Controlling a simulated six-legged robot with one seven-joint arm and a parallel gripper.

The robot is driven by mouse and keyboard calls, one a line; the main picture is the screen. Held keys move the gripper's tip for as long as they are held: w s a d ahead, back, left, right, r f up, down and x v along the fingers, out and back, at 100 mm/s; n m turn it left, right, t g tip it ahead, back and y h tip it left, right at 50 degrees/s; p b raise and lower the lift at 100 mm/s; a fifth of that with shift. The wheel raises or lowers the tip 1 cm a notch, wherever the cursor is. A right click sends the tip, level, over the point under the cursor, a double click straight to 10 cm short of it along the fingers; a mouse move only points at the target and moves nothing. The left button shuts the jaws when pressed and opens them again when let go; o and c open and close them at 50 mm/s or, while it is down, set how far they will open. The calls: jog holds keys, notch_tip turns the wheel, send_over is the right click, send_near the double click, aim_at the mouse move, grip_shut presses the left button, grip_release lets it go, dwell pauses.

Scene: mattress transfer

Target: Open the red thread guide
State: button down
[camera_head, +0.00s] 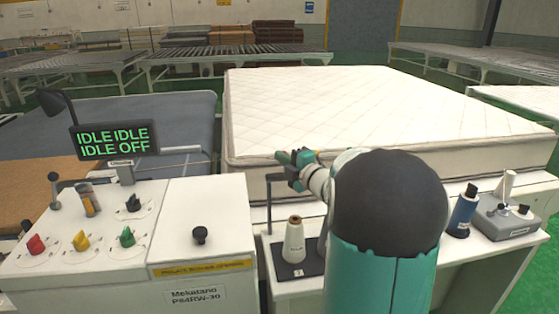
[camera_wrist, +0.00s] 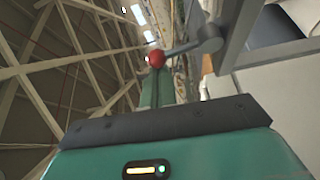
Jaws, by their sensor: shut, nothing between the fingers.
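A red ball (camera_wrist: 157,58) sits on the end of a grey lever (camera_wrist: 205,40) in the wrist view, which looks like the red thread guide. My gripper (camera_wrist: 155,90) is shut and empty, its fingers pointing towards the ball. I cannot tell whether they touch it. In the head view my gripper (camera_head: 283,157) is beside the front edge of the mattress (camera_head: 400,110), above the thread stand. The ball cannot be made out in the head view.
A white control cabinet (camera_head: 205,210) with red, yellow and green knobs stands at the left. A white thread cone (camera_head: 294,240) stands on a dark base below my gripper. A blue spool (camera_head: 463,212) and a grey box (camera_head: 508,215) are at the right.

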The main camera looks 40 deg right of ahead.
jog(key=shift+s+d+m+t+h, duration=0.3)
jog(key=shift+d+m+t, duration=0.2)
jog(key=shift+m, duration=0.6)
jog(key=shift+s+d+m+t+h, duration=0.15)
jog(key=shift+d+m+t+h, duration=0.25)
jog(key=shift+m, duration=0.7)
jog(key=shift+s+d+m+t+h, duration=0.25)
jog(key=shift+d+m+t, duration=0.3)
jog(key=shift+m, duration=0.55)
jog(key=shift+w+r, duration=0.1)
